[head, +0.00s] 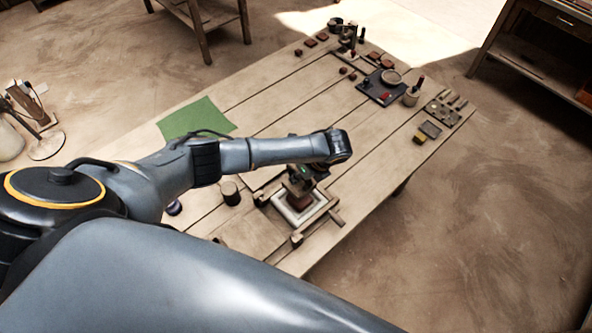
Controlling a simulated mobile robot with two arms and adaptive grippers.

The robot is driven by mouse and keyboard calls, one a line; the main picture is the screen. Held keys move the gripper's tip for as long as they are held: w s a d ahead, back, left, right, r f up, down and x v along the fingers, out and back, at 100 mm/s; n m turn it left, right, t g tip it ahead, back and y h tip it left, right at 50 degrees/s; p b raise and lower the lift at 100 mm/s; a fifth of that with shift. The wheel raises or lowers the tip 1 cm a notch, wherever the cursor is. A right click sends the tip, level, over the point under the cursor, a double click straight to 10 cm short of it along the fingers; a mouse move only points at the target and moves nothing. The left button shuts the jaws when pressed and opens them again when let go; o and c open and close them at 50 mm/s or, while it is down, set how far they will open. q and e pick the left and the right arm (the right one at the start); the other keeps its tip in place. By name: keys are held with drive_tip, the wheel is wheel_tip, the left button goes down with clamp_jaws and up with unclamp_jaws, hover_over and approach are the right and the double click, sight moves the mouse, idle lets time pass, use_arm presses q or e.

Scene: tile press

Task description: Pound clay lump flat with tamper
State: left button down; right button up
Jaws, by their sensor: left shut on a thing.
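My left gripper (300,183) hangs from the arm over the near part of the table, shut on the tamper, which is mostly hidden by the fingers. My right gripper is not in view.
A dark tray (382,87), a pot (411,96) and small tools stand at the far end. The table's middle is mostly clear.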

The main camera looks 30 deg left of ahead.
sight(300, 190)
use_arm(q)
drive_tip(key=shift+s+d, duration=0.3)
drive_tip(key=shift+d, duration=0.25)
drive_tip(key=shift+f, duration=0.1)
drive_tip(key=shift+f+b, duration=0.3)
drive_tip(key=shift+f, duration=0.05)
wheel_tip(300, 190, down, 6)
drive_tip(key=b, duration=0.4)
drive_tip(key=shift+r, duration=0.15)
drive_tip(key=shift+r+p, duration=0.3)
drive_tip(key=shift+r, duration=0.2)
wheel_tip(300, 190, up, 4)
drive_tip(key=p, duration=0.4)
drive_tip(key=shift+r, duration=0.95)
